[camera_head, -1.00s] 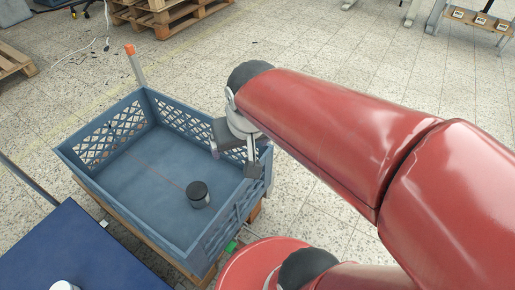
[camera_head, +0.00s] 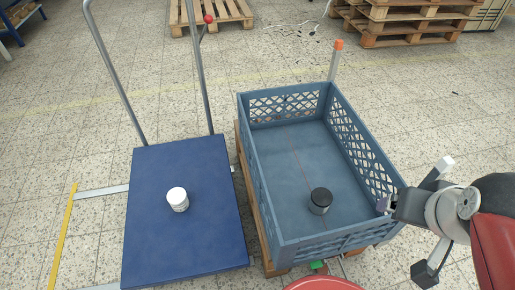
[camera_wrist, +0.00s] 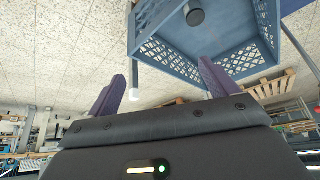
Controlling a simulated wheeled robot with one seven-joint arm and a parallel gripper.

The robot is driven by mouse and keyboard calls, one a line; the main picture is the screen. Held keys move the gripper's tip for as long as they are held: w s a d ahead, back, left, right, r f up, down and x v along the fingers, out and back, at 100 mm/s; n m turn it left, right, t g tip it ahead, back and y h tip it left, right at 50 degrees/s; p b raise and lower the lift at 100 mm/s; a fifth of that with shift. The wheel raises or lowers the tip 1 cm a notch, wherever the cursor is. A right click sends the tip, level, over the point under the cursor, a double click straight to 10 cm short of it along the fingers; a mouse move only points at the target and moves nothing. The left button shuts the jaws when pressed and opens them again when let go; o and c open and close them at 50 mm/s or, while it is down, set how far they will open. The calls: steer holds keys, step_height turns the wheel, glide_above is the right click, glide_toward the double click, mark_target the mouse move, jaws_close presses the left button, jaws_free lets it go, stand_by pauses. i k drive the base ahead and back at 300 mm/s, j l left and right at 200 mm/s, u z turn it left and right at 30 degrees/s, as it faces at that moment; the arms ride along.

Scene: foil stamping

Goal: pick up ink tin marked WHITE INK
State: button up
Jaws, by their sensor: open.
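A small white tin (camera_head: 177,199) stands upright on the blue platform of a cart (camera_head: 150,240) at the left of the head view; its label is too small to read. A dark-lidded tin (camera_head: 320,201) stands inside the blue-grey crate (camera_head: 345,243); it also shows in the wrist view (camera_wrist: 195,17). Its marking cannot be read. My gripper (camera_head: 386,203) is beside the crate's right wall, far from the white tin. In the wrist view, its two purple fingers (camera_wrist: 162,84) are spread apart with nothing between them.
The crate sits on a wooden pallet (camera_head: 272,262) right of the cart. The cart's metal handle (camera_head: 196,70) rises at its far end. An orange-tipped post (camera_head: 336,58) stands behind the crate. Pallets (camera_head: 405,22) lie at the back. Tiled floor is open between.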

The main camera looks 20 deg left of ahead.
mark_target(178, 198)
steer(key=u, duration=2.05)
steer(key=i+j+z, duration=0.1)
steer(key=i+j, duration=0.5)
steer(key=j, duration=0.2)
steer(key=z, duration=0.05)
